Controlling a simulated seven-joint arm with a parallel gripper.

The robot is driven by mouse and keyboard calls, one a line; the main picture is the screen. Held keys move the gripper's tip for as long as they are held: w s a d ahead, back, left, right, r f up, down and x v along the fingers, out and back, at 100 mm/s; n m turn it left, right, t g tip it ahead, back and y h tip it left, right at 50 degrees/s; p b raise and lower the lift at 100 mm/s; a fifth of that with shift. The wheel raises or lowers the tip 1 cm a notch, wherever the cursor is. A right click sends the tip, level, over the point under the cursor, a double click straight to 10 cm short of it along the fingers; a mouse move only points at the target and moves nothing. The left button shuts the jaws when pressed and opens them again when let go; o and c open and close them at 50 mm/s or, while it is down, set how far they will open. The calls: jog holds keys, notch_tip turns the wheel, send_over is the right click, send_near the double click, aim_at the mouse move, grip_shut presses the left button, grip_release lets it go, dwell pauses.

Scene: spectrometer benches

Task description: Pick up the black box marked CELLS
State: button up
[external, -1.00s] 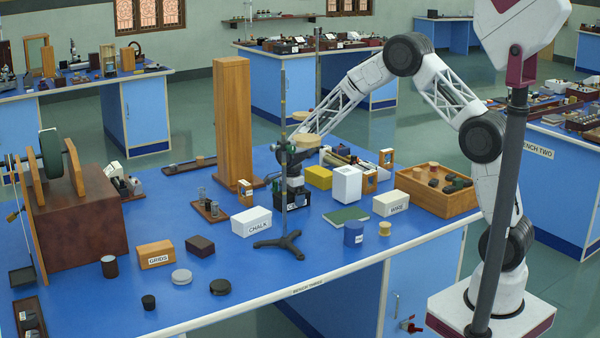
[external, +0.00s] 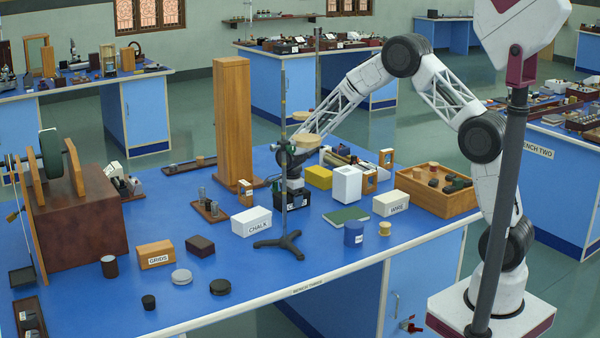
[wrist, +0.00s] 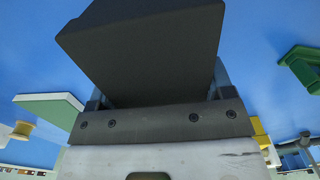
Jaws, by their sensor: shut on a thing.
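The black box (external: 293,198) with a white label stands out behind the thin upright rod of the stand, near the middle of the blue bench. The rod hides part of its label, so I cannot read all of it. My gripper (external: 293,187) points down from above and is shut on this box. In the wrist view the dark box (wrist: 145,50) fills the top middle, held between the fingers. I cannot tell for sure whether its underside is clear of the bench.
The stand (external: 284,240) with its tripod foot is just in front of the box. A white CHALK box (external: 251,221) is to the left. A green book (external: 346,216), a white block (external: 347,183) and a yellow block (external: 318,177) are to the right. A tall wooden column (external: 232,120) rises behind left.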

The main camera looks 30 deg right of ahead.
jog(key=shift+c, duration=0.6)
jog(key=shift+r, duration=0.15)
jog(key=shift+r, duration=0.9)
jog(key=shift+s+d+r, duration=0.1)
jog(key=shift+s+r, duration=0.25)
jog(key=shift+r, duration=0.45)
jog(key=s+d, duration=0.1)
jog(key=s, duration=0.3)
jog(key=s+d+r, duration=0.1)
jog(key=s+d, duration=0.1)
jog(key=s, duration=0.3)
jog(key=s+d, duration=0.2)
jog(key=s, duration=0.3)
jog(key=shift+s+r, duration=0.15)
jog(key=shift+s, duration=0.05)
